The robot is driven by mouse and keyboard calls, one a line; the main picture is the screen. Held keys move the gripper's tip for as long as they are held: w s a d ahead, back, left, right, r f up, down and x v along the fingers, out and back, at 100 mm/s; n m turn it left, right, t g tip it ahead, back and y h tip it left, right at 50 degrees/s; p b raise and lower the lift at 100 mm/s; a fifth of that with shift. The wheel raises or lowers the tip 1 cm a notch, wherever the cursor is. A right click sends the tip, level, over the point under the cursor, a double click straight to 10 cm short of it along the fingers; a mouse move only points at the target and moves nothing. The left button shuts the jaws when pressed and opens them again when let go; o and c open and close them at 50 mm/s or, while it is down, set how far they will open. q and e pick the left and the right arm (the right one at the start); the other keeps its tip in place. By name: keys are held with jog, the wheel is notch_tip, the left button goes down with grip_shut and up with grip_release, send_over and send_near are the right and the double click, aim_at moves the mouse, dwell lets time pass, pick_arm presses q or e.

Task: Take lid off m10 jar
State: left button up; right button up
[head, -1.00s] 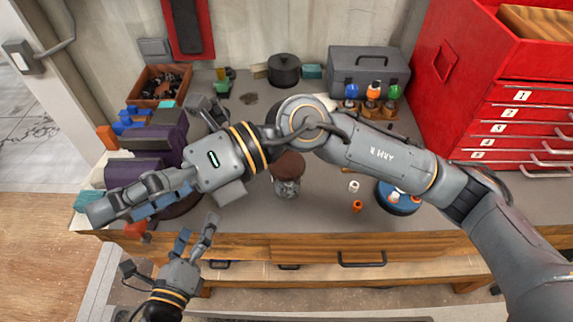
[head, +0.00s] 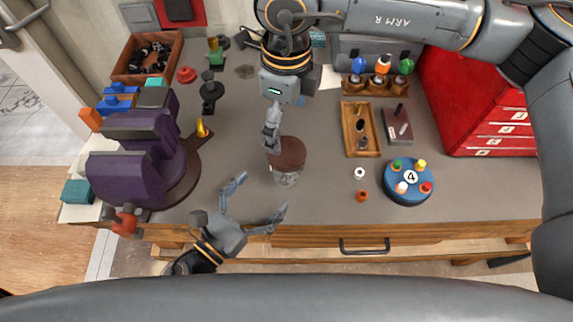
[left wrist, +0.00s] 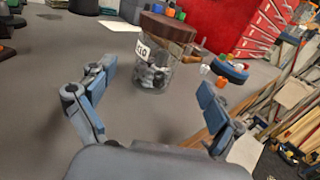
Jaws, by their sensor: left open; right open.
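The m10 jar (head: 287,179) is clear glass and stands upright near the front middle of the bench. Its round brown lid (head: 288,153) sits on top. In the left wrist view the jar (left wrist: 152,76) shows a white label and dark small parts inside, with the lid (left wrist: 166,28) on it. My left gripper (head: 261,193) is open and empty, in front of the jar at the bench's front edge, its fingers spread towards the glass. My right gripper (head: 271,136) points down at the lid's back left edge. It is seen side-on, and contact with the lid cannot be told.
A purple machine (head: 127,172) stands on the left. A blue round tray numbered 4 (head: 409,193), a white piece (head: 359,174) and an orange piece (head: 362,196) lie to the jar's right. Wooden and dark trays lie behind. Bench left of the jar is clear.

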aim_at(287, 151)
pick_arm(q)
jog(key=x, duration=0.8)
jog(key=shift+w, duration=0.1)
grip_shut()
pick_arm(e)
jog(key=m, duration=0.5)
jog(key=shift+m, duration=0.3)
jog(key=m, duration=0.5)
jog(key=shift+m, duration=0.3)
jog(key=m, duration=0.5)
jog(key=shift+m, duration=0.3)
jog(key=m, duration=0.5)
jog(key=shift+f, duration=0.1)
jog(key=shift+m, duration=0.3)
jog(key=shift+f, duration=3.95)
jog(key=shift+c, duration=0.5)
